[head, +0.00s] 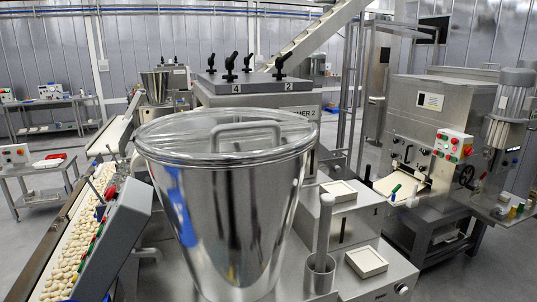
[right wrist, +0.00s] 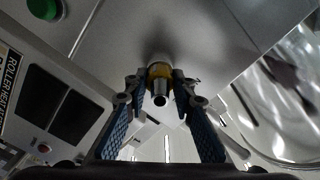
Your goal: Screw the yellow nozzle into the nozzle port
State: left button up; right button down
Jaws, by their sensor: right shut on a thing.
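The yellow nozzle (right wrist: 159,72) is in the right wrist view, near the picture's middle, with a metal tube end towards the camera. My right gripper (right wrist: 158,84) has its two blue-padded fingers on either side of it and is shut on it. Past the nozzle is a grey metal surface with a dark shadow and a pale round fitting (right wrist: 160,57) right behind the yellow part. Whether the nozzle is seated in a port there I cannot tell. Neither gripper shows in the head view, and the left one is not in view at all.
A green button (right wrist: 44,8) and a dark labelled panel (right wrist: 30,80) are at the left in the wrist view. In the head view a large lidded steel pot (head: 225,190) fills the middle. A machine with a control box (head: 453,146) stands at the right.

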jog(key=m+b, duration=0.1)
jog(key=m, duration=0.3)
jog(key=shift+f, duration=0.15)
jog(key=shift+m, duration=1)
jog(key=m+b, duration=0.2)
jog(key=m, duration=0.1)
jog(key=shift+m+b, duration=0.4)
jog(key=shift+m, duration=0.7)
jog(key=shift+r+m, duration=0.2)
jog(key=shift+m, duration=0.1)
